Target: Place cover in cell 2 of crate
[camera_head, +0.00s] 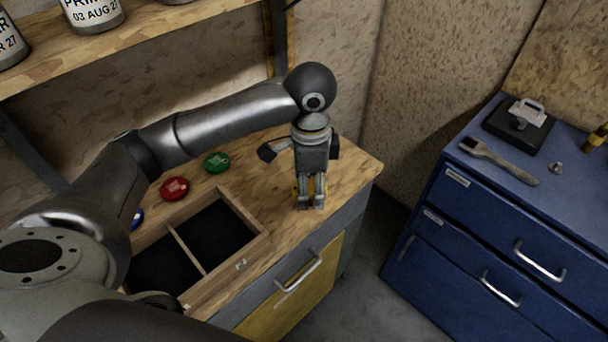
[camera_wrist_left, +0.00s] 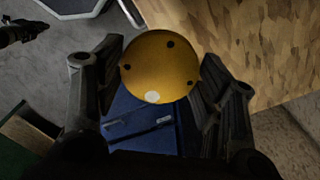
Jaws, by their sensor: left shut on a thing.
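The cover, a round yellow disc with small dark holes, sits between the fingers of my left gripper in the left wrist view (camera_wrist_left: 160,66). My left gripper (camera_head: 310,204) is shut on it and points down by the right end of the wooden bench top; the fingers mostly hide the cover in the head view. The wooden crate (camera_head: 239,207) stands on the bench to the left of the gripper. A divider splits it into two dark cells, and both look empty where visible. Part of the crate's left end is behind my arm.
A red disc (camera_head: 175,188), a green disc (camera_head: 217,162) and a partly hidden blue disc (camera_head: 137,218) lie behind the crate. A shelf (camera_head: 150,35) with cans hangs above. A blue drawer cabinet (camera_head: 500,215) with a wrench (camera_head: 497,160) stands right, across a floor gap.

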